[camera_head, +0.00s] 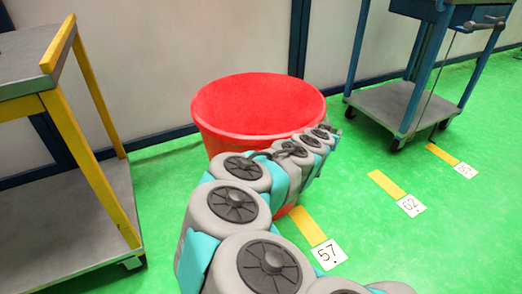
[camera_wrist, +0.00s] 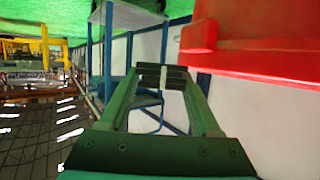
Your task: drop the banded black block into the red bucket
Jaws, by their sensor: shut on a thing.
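The red bucket (camera_head: 222,141) stands on the green floor against the wall in the head view. My arm reaches across its right front, and the arm's end lies near the right side of its rim. In the wrist view the bucket (camera_wrist: 270,62) fills the upper right, beside and apart from my gripper. My gripper (camera_wrist: 163,77) is shut on the banded black block (camera_wrist: 178,78), which has a pale band around its middle and sits between the green fingertips. The block cannot be made out in the head view.
A grey cart with a yellow frame (camera_head: 90,140) stands left of the bucket. A blue-framed trolley (camera_head: 400,102) stands at the right back. Floor cards (camera_head: 329,254) with yellow strips lie at the right. Green floor is free between bucket and trolley.

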